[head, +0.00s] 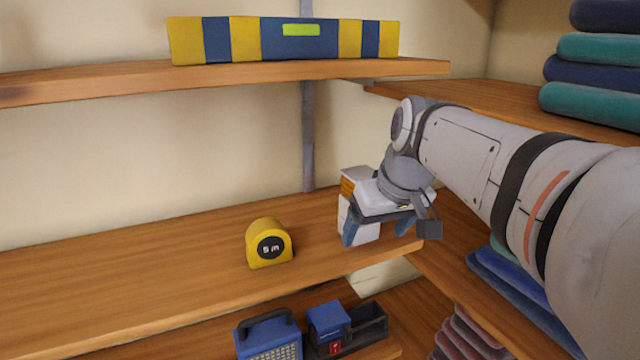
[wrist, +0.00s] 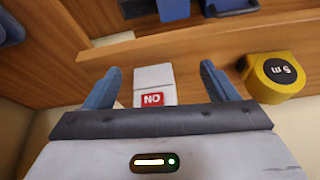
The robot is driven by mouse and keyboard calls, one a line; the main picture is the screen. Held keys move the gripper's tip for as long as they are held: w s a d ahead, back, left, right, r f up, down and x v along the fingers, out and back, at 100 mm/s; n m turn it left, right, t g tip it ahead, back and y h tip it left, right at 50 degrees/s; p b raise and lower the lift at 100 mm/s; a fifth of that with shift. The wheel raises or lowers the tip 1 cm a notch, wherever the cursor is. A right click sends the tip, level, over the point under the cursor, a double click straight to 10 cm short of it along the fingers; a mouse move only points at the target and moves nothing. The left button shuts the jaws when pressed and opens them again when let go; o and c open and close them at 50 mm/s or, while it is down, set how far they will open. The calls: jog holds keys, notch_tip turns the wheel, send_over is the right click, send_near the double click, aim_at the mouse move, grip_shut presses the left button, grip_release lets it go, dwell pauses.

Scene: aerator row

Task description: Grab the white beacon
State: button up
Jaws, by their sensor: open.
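The white beacon (head: 364,234) is a small box-like thing near the front right of the middle shelf. It is partly hidden behind my gripper in the head view, where an orange band shows near its top. In the wrist view the white beacon (wrist: 152,77) carries a red label reading "NO". My gripper (head: 378,228) is at the beacon, tilted down. In the wrist view my gripper (wrist: 159,82) has its blue fingers apart, one on each side of the beacon, with gaps on both sides.
A yellow tape measure (head: 268,243) stands to the left on the same shelf. Blue tools (head: 268,338) sit below. Folded textiles (head: 590,75) fill side shelves at right. The shelf's left part is clear.

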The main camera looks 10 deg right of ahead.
aim_at(350, 176)
jog(key=w+r+n+t+p, duration=0.1)
jog(key=w+r, duration=0.4)
jog(key=r, duration=0.4)
jog(key=shift+y, duration=0.3)
jog(key=p+x, duration=0.1)
jog(key=x, duration=0.6)
jog(key=shift+w+d, duration=0.15)
jog(key=shift+d, duration=0.05)
jog(key=shift+c, duration=0.3)
jog(key=c, duration=1.4)
